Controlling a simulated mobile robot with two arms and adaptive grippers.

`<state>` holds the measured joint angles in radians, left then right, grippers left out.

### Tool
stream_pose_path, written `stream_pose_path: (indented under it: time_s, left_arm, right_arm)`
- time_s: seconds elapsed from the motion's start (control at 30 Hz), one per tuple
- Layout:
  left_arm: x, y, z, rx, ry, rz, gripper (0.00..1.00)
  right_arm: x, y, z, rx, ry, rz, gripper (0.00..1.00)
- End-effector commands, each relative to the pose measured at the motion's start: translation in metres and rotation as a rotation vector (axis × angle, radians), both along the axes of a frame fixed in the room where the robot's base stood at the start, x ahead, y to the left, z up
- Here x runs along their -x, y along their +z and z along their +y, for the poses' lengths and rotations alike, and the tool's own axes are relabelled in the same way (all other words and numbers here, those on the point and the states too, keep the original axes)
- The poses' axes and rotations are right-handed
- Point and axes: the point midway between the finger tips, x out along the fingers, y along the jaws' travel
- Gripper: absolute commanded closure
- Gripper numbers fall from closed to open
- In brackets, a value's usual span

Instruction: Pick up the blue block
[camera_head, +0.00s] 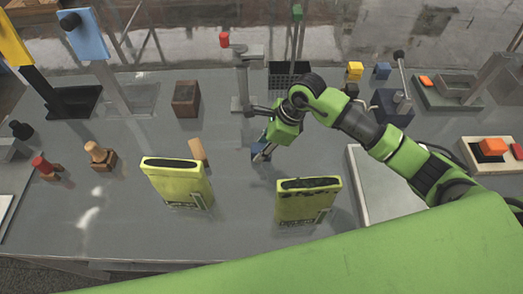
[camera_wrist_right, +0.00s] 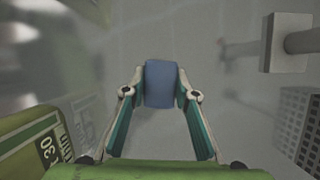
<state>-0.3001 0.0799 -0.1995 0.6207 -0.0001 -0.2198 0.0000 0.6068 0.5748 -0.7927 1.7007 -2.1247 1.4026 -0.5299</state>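The blue block (camera_wrist_right: 160,83) sits between the fingertips of my right gripper (camera_wrist_right: 161,90) in the right wrist view. A finger lies close along each side of it, with no clear gap, so the gripper looks shut on it. In the head view the right gripper (camera_head: 263,154) points down at the table, and the blue block (camera_head: 257,149) shows partly behind the fingers. I cannot tell whether the block rests on the table or is slightly raised. My left gripper is not in view.
Two yellow-green containers (camera_head: 175,181) (camera_head: 307,203) stand in front of the gripper. A wooden peg (camera_head: 197,150) is to its left. A dark mesh bin (camera_head: 289,79) and a grey stand (camera_head: 242,90) are behind.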

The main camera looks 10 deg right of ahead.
Motion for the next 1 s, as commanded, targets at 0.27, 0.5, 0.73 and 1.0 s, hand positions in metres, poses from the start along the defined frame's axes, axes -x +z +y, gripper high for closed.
stream_pose_path:
  time_s: [0.27,0.5,0.73,1.0]
  left_arm:
    - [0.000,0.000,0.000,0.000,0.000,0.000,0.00]
    - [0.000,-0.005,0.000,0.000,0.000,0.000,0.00]
    - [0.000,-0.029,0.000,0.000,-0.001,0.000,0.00]
    - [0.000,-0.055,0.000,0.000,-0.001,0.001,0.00]
  right_arm:
    - [0.000,0.001,0.000,0.000,0.000,-0.001,0.95]
    - [-0.001,0.005,0.000,0.000,0.001,-0.004,0.95]
    - [0.002,0.035,0.002,0.000,0.005,-0.009,0.95]
    - [0.055,0.093,0.029,0.000,0.007,-0.009,0.95]
